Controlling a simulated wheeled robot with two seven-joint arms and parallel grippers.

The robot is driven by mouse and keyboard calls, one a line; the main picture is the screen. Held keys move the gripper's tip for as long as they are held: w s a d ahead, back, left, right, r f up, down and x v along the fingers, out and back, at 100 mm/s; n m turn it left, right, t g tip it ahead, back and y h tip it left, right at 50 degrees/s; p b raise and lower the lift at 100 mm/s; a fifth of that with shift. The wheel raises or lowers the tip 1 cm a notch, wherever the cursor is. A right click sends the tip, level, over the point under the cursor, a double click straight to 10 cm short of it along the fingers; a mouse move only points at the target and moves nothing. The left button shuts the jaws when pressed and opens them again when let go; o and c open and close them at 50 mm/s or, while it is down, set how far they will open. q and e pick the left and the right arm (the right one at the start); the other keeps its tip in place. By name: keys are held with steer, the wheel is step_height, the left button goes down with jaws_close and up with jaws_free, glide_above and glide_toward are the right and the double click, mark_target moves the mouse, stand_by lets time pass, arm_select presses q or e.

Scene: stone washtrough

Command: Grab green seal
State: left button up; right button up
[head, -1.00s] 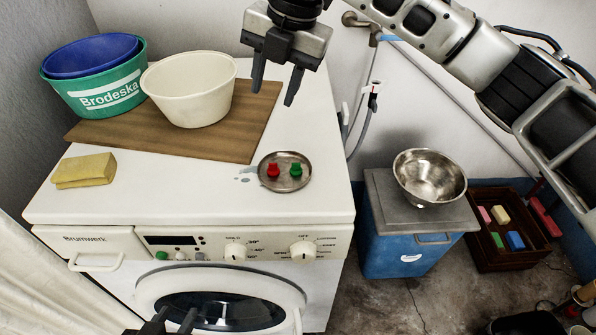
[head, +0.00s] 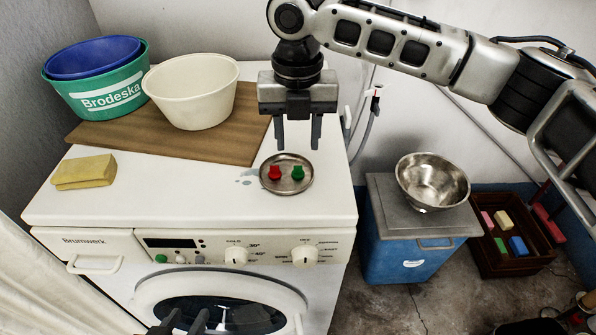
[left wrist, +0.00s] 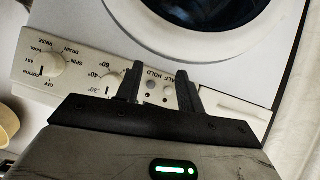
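The green seal (head: 297,173) stands on a small round metal dish (head: 286,186) on top of the white washing machine. A red seal (head: 274,173) stands just left of it on the same dish. My right gripper (head: 297,146) hangs fingers-down over the far edge of the dish, open and empty, its fingers apart above the seals. My left gripper (head: 180,322) is low in front of the machine door; in the left wrist view its two fingers (left wrist: 160,82) are apart with nothing between them, facing the control panel.
A wooden board (head: 235,130) carries a cream bowl (head: 192,92) and a green tub (head: 98,92) with a blue basin in it. A yellow sponge (head: 84,172) lies front left. A steel bowl (head: 432,181) sits on a blue box (head: 405,255) at right.

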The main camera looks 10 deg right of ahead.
mark_target(298, 174)
steer(key=shift+s+f, duration=0.15)
steer(key=shift+f, duration=1.2)
steer(key=shift+s+f, duration=0.15)
steer(key=shift+f, duration=1.2)
jaws_close()
steer(key=shift+f, duration=0.1)
